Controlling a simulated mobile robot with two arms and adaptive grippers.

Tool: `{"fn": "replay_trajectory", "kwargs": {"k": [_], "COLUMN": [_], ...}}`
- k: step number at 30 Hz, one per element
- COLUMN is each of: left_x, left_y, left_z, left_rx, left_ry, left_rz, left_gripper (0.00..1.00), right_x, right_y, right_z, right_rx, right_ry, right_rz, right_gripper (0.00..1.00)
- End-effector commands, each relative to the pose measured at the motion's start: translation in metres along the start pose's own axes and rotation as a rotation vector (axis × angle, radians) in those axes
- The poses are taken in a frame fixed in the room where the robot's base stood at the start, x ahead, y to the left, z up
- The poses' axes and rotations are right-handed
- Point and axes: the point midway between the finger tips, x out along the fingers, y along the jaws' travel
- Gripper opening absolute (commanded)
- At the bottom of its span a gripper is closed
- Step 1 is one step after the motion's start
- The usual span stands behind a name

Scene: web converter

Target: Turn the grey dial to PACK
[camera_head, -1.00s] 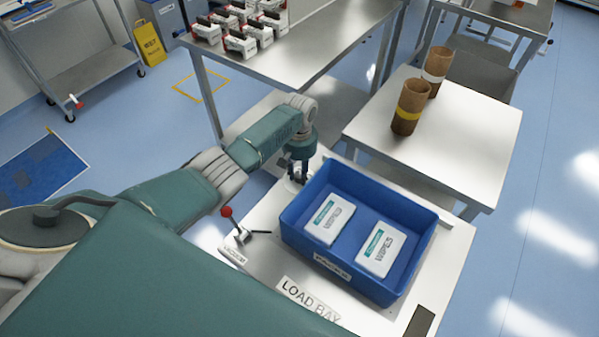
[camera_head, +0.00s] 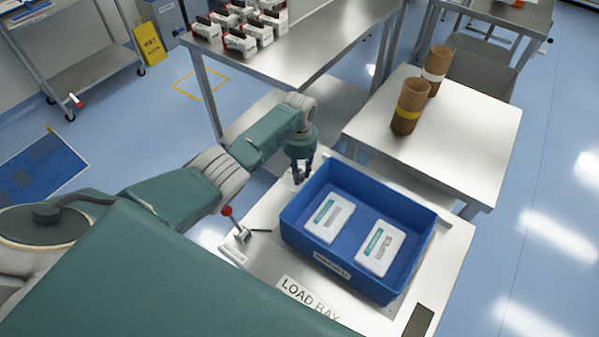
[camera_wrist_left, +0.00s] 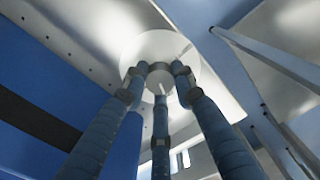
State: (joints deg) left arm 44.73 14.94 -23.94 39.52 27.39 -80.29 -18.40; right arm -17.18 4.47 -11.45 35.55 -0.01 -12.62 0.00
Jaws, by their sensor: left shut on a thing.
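The grey dial (camera_wrist_left: 158,84) is a small round knob in front of a pale round plate (camera_wrist_left: 160,50) in the left wrist view. My left gripper (camera_wrist_left: 158,74) has its three fingers closed around the knob. The dial is mostly hidden there by the fingers and the bin. Its pointer and the PACK mark cannot be read. My right gripper is not in view.
The blue bin (camera_head: 425,262) holds two white wipes packs (camera_head: 329,217) close beside the left gripper. A red-knobbed lever (camera_head: 227,211) stands left of the bin. A table with two brown rolls (camera_head: 408,106) stands behind.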

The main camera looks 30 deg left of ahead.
Motion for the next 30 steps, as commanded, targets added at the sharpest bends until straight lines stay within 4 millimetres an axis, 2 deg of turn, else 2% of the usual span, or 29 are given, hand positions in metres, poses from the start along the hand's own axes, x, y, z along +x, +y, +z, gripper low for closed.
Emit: {"fn": "replay_trajectory", "kwargs": {"k": [9,23,24,26,30], "left_x": [0.0016,0.0016,0.0016,0.0015,0.0009], "left_y": [0.0014,0.0008,0.0008,0.0007,0.0002], "left_z": [0.0022,0.0026,0.0026,0.0024,0.0015], "left_rx": [0.086,0.095,0.095,0.094,0.094], "left_ry": [-0.006,-0.007,-0.007,-0.006,-0.004], "left_rz": [0.004,0.003,0.003,0.003,0.002], "left_gripper": [0.00,0.00,0.34,0.45,0.45], "right_x": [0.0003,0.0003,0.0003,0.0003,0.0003], "right_y": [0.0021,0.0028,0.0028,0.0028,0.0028], "right_z": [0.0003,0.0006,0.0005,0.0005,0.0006], "right_rx": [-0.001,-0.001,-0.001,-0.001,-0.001], "right_ry": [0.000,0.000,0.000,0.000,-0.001], "right_rz": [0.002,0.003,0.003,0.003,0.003], "right_gripper": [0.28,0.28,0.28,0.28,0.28]}}
